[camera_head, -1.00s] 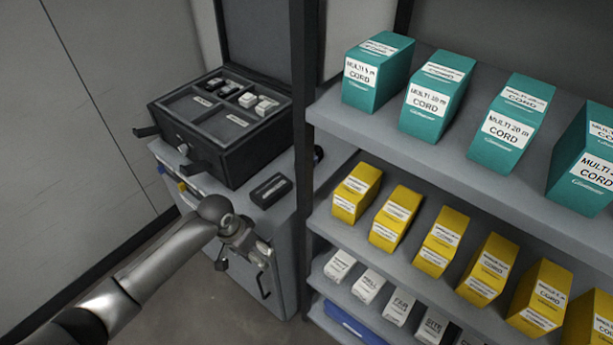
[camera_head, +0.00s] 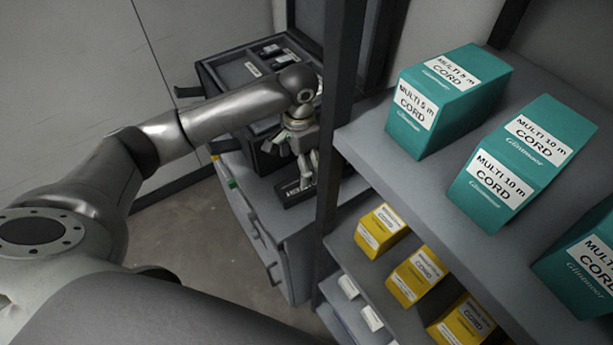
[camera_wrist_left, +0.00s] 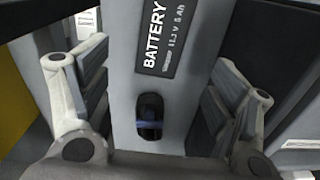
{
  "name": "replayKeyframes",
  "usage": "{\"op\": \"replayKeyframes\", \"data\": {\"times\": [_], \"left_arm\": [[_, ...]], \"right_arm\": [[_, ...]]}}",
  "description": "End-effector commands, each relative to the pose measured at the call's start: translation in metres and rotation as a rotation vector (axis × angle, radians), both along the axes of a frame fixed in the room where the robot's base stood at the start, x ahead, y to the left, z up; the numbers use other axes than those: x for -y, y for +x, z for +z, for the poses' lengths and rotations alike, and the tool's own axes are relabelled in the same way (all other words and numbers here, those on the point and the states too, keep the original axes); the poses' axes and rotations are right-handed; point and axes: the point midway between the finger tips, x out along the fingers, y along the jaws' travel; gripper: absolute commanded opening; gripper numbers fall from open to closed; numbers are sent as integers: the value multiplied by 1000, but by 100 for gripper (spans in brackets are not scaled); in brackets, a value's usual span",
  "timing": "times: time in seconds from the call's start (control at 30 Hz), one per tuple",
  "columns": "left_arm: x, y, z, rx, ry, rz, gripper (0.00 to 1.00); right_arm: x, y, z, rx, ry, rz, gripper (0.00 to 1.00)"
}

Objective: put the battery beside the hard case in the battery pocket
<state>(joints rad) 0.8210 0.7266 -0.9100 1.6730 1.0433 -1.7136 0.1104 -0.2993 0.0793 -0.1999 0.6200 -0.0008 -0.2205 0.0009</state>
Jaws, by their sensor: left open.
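My right gripper is not in view.
A dark shelf post (camera_head: 340,120) stands close to the right of my gripper. Shelves hold teal cord boxes (camera_head: 447,100) and yellow boxes (camera_head: 381,230). The cabinet's front (camera_head: 285,250) drops to open floor at the lower left.

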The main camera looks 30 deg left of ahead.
Motion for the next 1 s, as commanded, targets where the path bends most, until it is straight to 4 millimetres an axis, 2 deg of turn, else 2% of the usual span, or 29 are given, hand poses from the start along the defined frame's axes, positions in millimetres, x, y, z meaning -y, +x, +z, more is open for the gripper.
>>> {"op": "replayKeyframes", "data": {"times": [0.2, 0.47, 0.73, 1.0], "left_arm": [[0, -1, -35, -6, 0, -1, 82], [-1, 0, -56, -3, 1, 0, 82], [-6, 3, -93, -5, 0, -1, 82], [-6, 4, -104, -1, 1, -2, 82]], "right_arm": [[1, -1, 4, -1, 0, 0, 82], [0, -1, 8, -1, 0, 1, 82], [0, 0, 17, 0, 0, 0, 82], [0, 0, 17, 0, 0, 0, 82]]}}
